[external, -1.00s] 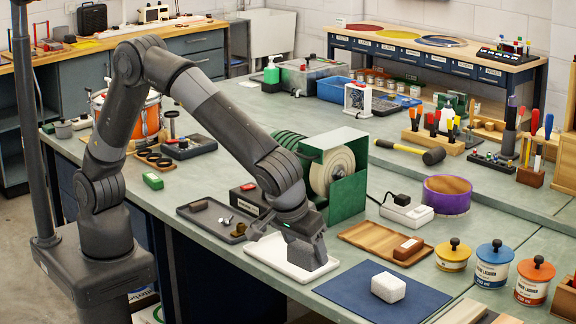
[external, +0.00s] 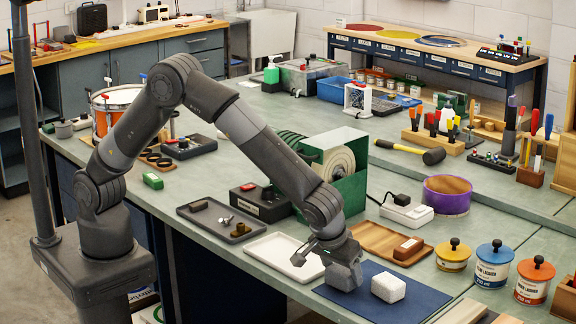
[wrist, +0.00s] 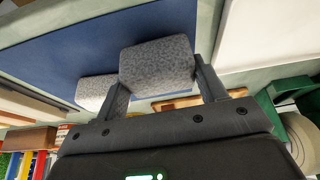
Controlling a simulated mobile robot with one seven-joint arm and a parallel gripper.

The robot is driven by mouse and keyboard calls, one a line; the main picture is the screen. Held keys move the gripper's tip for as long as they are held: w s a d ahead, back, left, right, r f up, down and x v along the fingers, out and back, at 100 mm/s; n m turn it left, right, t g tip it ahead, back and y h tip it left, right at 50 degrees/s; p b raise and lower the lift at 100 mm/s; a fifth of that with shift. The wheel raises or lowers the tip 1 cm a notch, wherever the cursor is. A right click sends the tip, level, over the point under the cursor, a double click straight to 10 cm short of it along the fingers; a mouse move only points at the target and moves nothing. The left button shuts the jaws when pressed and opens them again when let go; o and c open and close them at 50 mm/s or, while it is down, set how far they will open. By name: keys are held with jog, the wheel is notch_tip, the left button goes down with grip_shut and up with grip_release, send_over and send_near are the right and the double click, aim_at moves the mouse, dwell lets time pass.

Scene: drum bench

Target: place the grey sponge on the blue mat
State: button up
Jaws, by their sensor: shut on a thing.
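The grey sponge (wrist: 157,62) is held between the two fingers of my gripper (wrist: 160,85) in the wrist view. In the external view my gripper (external: 343,262) is over the left part of the blue mat (external: 415,300), pointing down. The mat also fills much of the wrist view (wrist: 60,50). I cannot tell whether the sponge touches the mat or hangs just above it. A white block (external: 388,288) lies on the mat, just right of my gripper; it also shows in the wrist view (wrist: 92,91), partly behind the sponge.
An empty white tray (external: 275,250) lies left of the mat. A wooden tray (external: 378,240) with a red-brown block (external: 408,248) is behind it. Lidded cans (external: 492,265) stand to the right. The front and right parts of the mat are clear.

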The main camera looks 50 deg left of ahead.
jog(key=shift+f, duration=0.4)
jog(key=shift+f, duration=0.15)
jog(key=o, duration=1)
jog(key=shift+c, duration=0.2)
jog(key=v, duration=1.2)
jog(key=shift+w+r, duration=0.1)
jog(key=shift+r, duration=0.15)
